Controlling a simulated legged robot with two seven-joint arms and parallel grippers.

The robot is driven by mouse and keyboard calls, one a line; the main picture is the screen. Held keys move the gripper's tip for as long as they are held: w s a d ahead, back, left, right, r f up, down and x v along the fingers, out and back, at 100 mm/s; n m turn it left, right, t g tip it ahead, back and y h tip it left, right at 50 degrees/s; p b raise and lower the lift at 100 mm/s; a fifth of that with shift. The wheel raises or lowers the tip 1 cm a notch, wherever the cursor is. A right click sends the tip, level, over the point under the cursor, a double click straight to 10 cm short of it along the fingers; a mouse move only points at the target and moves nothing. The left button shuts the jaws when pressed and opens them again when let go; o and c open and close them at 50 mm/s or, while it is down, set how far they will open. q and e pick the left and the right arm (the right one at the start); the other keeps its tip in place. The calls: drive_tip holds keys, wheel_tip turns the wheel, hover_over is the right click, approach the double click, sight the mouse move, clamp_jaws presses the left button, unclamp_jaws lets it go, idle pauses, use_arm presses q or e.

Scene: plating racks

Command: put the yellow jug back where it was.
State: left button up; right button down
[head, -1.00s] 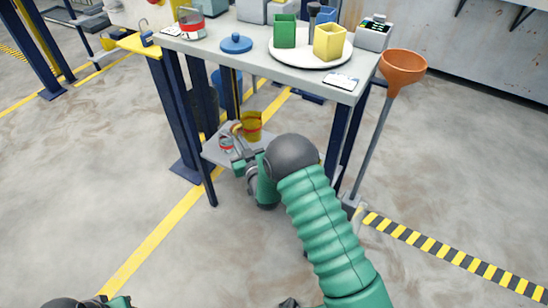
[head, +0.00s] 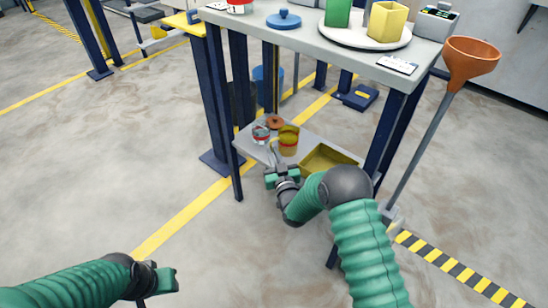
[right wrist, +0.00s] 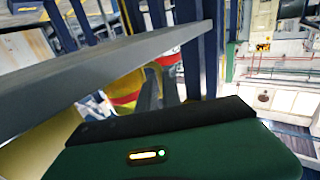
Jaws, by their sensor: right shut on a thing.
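The yellow jug (head: 288,141) has a red band and is at the lower shelf (head: 311,143) of the rack in the head view. I cannot tell whether its base touches the shelf. My right gripper (head: 273,157) is at the jug's near left side, shut on it, seemingly by the handle. In the right wrist view, part of the jug (right wrist: 124,98) shows beyond the grey fingers (right wrist: 160,88), partly hidden by a grey shelf edge. My left gripper (head: 163,281) is over the floor at lower left, away from the rack; its jaw opening is unclear.
A red-banded tin (head: 261,134) and a brown round thing (head: 275,121) stand beside the jug. A yellow tray (head: 330,157) lies right on that shelf. The tabletop (head: 330,52) overhangs it. An orange funnel (head: 471,62) stands at right. The front floor is clear.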

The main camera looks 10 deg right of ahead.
drive_tip(key=c, duration=2)
unclamp_jaws()
drive_tip(key=shift+f, duration=0.1)
drive_tip(key=o, duration=0.5)
